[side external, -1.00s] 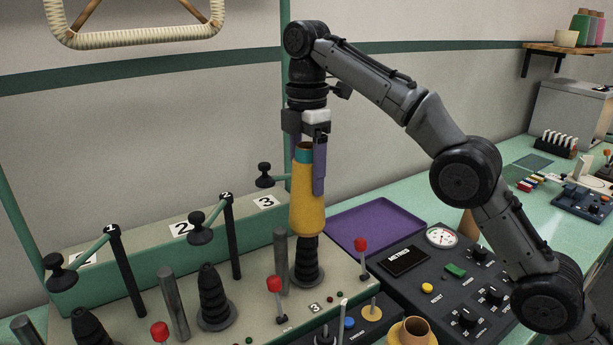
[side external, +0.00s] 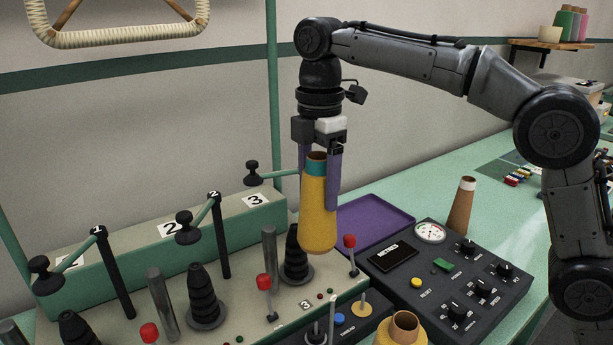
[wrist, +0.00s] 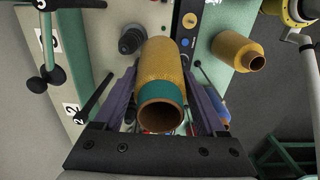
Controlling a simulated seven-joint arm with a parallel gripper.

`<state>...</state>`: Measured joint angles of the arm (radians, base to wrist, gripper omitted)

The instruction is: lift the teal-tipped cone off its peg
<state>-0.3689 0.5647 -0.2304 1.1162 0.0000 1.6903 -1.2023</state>
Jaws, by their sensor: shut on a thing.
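The teal-tipped cone (side external: 319,214) is yellow with a teal band near its open brown top. It hangs upright, slightly tilted, between the purple fingers of my gripper (side external: 322,170), which is shut on it. In the side view its base is clear of the black ribbed peg (side external: 295,258) at position 3, in front and to the right of it. In the wrist view the cone (wrist: 162,75) points its open end at the camera, with a purple finger on each side. A black ribbed peg (wrist: 131,40) shows bare beside it.
A purple tray (side external: 372,228) lies behind and right of the cone. A control panel (side external: 450,285) with knobs and a gauge is to the right. A brown white-tipped cone (side external: 461,206) and another yellow cone (side external: 403,330) stand nearby. Red-knobbed levers (side external: 350,243) rise from the peg bench.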

